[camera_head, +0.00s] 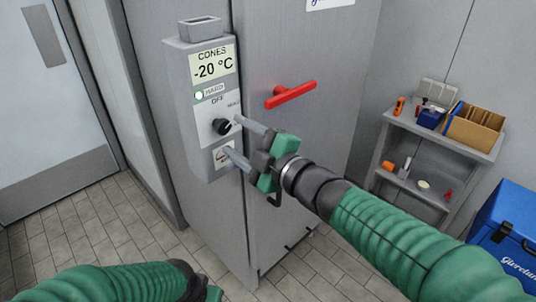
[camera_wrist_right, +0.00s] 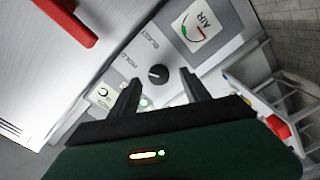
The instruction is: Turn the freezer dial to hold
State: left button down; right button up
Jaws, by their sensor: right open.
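The black freezer dial (camera_head: 222,126) sits on the grey control box (camera_head: 205,110), below the "CONES -20 °C" display (camera_head: 212,64). In the right wrist view the dial (camera_wrist_right: 158,75) is round, with "HOLD" and "BLAST" printed beside it. Its exact pointer setting is too small to tell. My right gripper (camera_head: 235,137) is open in front of the box, its fingers pointing at the panel near the dial. In the wrist view its fingers (camera_wrist_right: 160,78) lie either side of the dial, apparently not gripping it. My left gripper (camera_head: 212,294) is mostly cut off at the bottom edge.
A red handle (camera_head: 290,94) sticks out from the freezer door right of the box. An air gauge (camera_wrist_right: 197,25) is beside the dial. A shelf unit (camera_head: 440,139) with tools and a blue cooler (camera_head: 508,225) stand at right. Tiled floor is clear at left.

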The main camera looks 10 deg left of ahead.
jog(key=v, duration=1.3)
jog(key=shift+p, duration=0.4)
jog(key=shift+w+f, duration=0.1)
jog(key=w+d+f+m+h, duration=0.2)
jog(key=d+f+m+h, duration=0.45)
jog(key=d+f, duration=0.3)
jog(key=w+d+f+m+h, duration=0.2)
jog(key=d+f+m+h, duration=0.3)
jog(key=d+f+m, duration=0.4)
jog(key=s+d+f+m+g+h, duration=0.35)
jog(key=s+f+m+g, duration=0.45)
jog(key=s+f, duration=0.85)
notch_tip(320, 180, up, 14)
jog(key=n+p, duration=0.1)
jog(key=p, duration=1.2)
jog(key=shift+d+r+y+p, duration=0.2)
jog(key=shift+d+y+p, duration=0.15)
jog(key=shift+d+y, duration=0.05)
